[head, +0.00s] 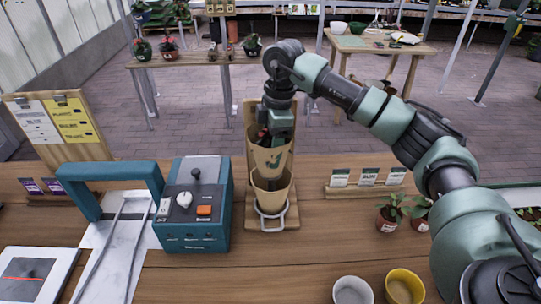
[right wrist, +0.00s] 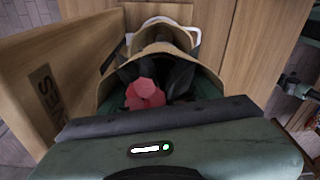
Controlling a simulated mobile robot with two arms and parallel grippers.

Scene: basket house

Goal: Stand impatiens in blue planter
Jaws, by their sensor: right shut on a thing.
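My right gripper (head: 275,127) reaches down into the mouth of a tan paper sleeve (head: 268,158) on a wooden stand. In the right wrist view, its dark fingers (right wrist: 158,75) are inside the sleeve, shut on a plant with a pink-red part (right wrist: 145,94), likely the impatiens. Most of that plant is hidden by the sleeve and fingers. My left gripper is not in view.
A second tan sleeve (head: 271,192) sits below in a metal ring. A teal machine (head: 194,205) stands left of the stand. Potted seedlings (head: 388,223) stand at right. A white pot (head: 352,291) and a yellow pot (head: 404,288) are at the front edge.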

